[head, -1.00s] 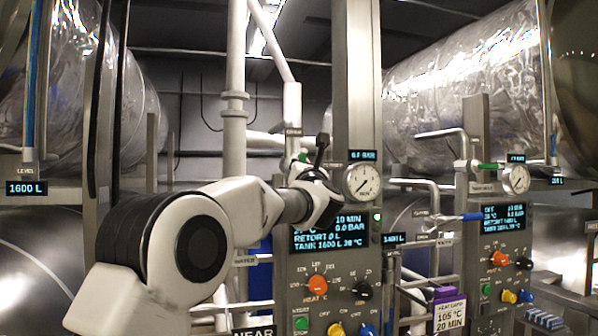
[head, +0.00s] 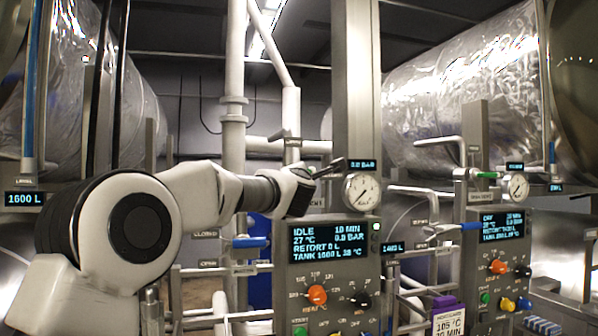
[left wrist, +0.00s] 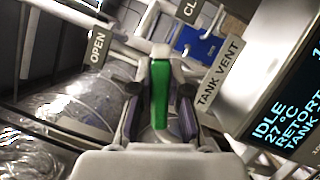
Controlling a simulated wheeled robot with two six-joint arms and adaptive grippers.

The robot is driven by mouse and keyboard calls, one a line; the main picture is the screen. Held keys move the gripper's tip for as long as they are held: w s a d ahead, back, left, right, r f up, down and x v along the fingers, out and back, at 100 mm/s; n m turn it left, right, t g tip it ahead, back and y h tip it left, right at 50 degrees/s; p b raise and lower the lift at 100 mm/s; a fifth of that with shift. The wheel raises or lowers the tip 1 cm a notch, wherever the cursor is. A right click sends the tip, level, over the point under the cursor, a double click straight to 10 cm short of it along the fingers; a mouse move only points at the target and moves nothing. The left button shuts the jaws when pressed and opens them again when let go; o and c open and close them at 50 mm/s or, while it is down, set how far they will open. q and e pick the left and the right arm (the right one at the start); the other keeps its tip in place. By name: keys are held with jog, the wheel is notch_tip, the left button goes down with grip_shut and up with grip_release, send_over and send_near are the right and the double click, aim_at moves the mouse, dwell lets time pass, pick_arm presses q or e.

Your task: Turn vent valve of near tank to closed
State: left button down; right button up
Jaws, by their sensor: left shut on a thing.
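The vent valve's green handle (left wrist: 160,92) stands between the two dark finger pads of my left gripper (left wrist: 161,115) in the left wrist view, and the gripper is shut on it. A TANK VENT label (left wrist: 218,75) is to its right, an OPEN label (left wrist: 97,46) to its upper left, and a partly cut-off label starting CL (left wrist: 191,10) at the top. My right gripper is not in view.
The near control panel (head: 284,275) has a lit display (head: 329,242) reading IDLE. White pipes (head: 235,130) rise behind my left arm. A blue handle (head: 250,242) is below the gripper. Another panel (head: 472,265) with its own gauge stands at the right.

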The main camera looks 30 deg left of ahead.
pick_arm(q)
jog(key=m+g+h, duration=0.1)
jog(key=m, duration=0.3)
jog(key=shift+d+f, duration=0.1)
jog(key=shift+f, duration=0.05)
jog(key=shift+w+f+m+g, duration=0.1)
jog(key=shift+f+m+g, duration=0.1)
jog(key=shift+m+g, duration=0.1)
